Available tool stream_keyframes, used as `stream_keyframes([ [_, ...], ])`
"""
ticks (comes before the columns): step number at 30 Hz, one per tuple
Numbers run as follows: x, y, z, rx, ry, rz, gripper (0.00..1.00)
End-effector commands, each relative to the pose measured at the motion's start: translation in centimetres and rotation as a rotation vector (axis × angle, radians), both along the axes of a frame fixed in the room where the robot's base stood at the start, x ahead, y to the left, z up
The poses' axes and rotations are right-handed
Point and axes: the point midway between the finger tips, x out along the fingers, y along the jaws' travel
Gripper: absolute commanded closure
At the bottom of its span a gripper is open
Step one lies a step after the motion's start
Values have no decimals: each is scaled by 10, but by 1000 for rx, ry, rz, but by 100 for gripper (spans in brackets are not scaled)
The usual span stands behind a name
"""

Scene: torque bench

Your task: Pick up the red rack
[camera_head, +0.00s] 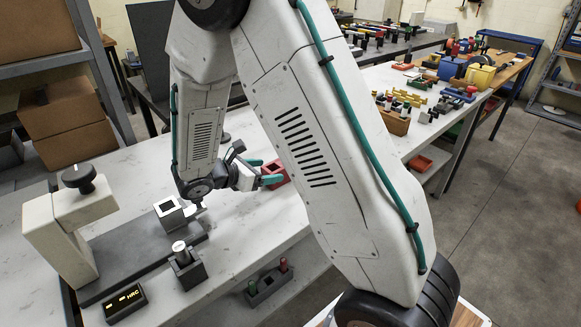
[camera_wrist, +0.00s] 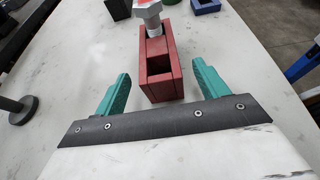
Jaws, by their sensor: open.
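The red rack (camera_wrist: 160,85) stands on the white bench in the wrist view, a block with square openings. A silver hex-headed bolt (camera_wrist: 148,14) sits in its far opening, and the near opening looks empty. In the head view the rack (camera_head: 275,174) shows only partly behind my arm. My gripper (camera_wrist: 158,82) is open, with one teal finger on each side of the rack's near end. Gaps of white bench show between the fingers and the rack in the wrist view. In the head view my gripper (camera_head: 264,172) is low over the bench by the rack.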

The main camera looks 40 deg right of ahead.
Motion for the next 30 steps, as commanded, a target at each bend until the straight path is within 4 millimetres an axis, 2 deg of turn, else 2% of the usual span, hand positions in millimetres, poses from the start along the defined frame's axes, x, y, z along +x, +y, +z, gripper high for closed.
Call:
stream_keyframes([
  [6,1,-33,-13,0,2,-7,27],
  [9,2,-42,-17,0,0,-6,27],
  [17,2,-45,-18,0,-1,-4,27],
  [20,2,-45,-18,0,0,-4,50],
  [25,2,-46,-18,1,-1,-5,97],
  [26,2,-46,-18,1,-1,-5,100],
  [30,3,-46,-17,-2,-4,-5,100],
])
